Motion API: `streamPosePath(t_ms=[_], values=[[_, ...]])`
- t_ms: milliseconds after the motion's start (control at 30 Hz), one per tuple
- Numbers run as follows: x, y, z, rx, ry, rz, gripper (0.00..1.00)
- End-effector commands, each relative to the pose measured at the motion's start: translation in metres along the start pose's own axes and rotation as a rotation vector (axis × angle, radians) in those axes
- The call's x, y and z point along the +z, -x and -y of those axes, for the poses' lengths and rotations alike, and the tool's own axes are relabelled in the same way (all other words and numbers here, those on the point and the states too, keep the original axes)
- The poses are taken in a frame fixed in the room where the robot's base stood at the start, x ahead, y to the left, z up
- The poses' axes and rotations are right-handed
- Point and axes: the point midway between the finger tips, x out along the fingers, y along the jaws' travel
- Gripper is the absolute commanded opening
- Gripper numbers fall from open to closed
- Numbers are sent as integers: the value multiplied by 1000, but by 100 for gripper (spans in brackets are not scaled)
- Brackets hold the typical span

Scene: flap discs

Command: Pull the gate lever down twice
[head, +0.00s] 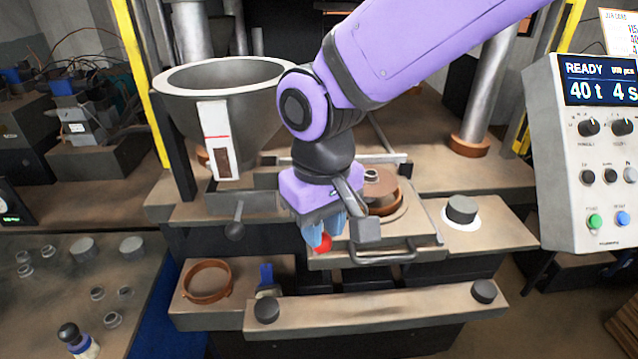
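My gripper (322,236) points down in front of the press, with light blue fingers below a purple body. A red knob (323,244) shows at the fingertips, partly covered by them; it looks like the end of the gate lever, but its rod is hidden. I cannot tell whether the fingers close on it or only stand in front of it. A grey hopper (180,105) with a red-marked white gauge strip (217,140) stands up and left of my gripper. A short dark ball-ended handle (235,229) hangs below the hopper.
A sliding plate with a bar handle (383,257) and a brown ring mould (383,199) lies right of my gripper. A front bar with black buttons (484,291) runs below. A control panel (598,150) reading READY stands right. A brown ring (207,281) lies front left.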

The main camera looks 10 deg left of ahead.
Motion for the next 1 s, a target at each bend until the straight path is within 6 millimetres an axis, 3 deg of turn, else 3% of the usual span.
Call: streamPosePath(t_ms=[133, 467, 1000], values=[[1, -8, 0, 0, 1, 2, 26], [0, -7, 0, 0, 0, 0, 26], [0, 31, 0, 0, -2, -1, 26]])
